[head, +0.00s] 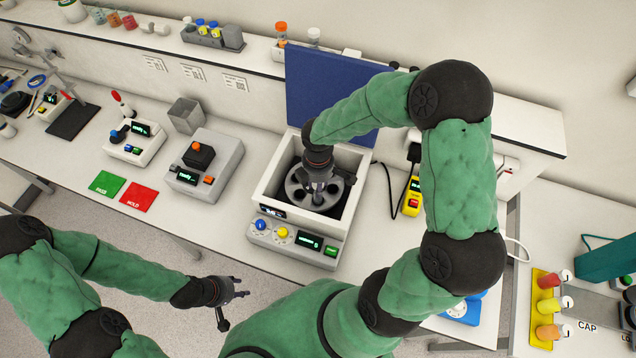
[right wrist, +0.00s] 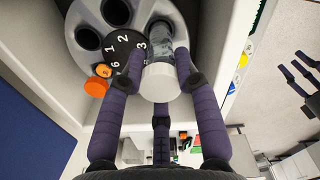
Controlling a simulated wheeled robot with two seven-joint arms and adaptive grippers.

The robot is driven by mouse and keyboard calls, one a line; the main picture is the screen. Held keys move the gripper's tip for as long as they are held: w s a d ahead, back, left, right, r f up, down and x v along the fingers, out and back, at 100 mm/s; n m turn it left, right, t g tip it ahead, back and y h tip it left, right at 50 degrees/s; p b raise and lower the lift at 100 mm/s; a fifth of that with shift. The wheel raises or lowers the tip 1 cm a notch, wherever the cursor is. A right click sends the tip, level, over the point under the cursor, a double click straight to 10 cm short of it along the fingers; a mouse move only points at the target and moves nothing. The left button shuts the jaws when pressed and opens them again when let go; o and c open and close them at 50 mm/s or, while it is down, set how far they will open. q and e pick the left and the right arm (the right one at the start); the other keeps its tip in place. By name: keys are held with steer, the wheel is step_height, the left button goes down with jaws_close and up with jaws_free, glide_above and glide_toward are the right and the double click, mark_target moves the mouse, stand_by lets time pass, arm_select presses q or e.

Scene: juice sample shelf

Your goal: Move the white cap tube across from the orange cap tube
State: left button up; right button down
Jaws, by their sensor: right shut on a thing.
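The white cap tube (right wrist: 161,80) is clear-bodied, with its white cap towards the camera in the right wrist view. My right gripper (right wrist: 157,78) is shut around it, and shows in the head view (head: 318,192) reaching down into the centrifuge. The tube's far end points at the rotor (right wrist: 88,12) beside the number 3; I cannot tell how deep it sits. The orange cap tube (right wrist: 96,87) stands in the rotor near the number 6, on the other side of the hub. My left gripper (head: 240,289) is open and empty, in front of the bench.
The centrifuge (head: 262,190) has its blue lid (head: 325,85) raised behind the rotor, and its walls surround my right gripper. A grey device (head: 215,165) stands to its left. A yellow rack (head: 542,300) with capped tubes is at the far right.

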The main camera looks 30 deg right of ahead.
steer(key=shift+f+b, duration=2.5)
steer(key=shift+f, duration=0.6)
stand_by(0.6)
steer(key=c, duration=0.8)
jaws_free()
step_height(320, 180, up, 12)
steer(key=shift+r, duration=0.1)
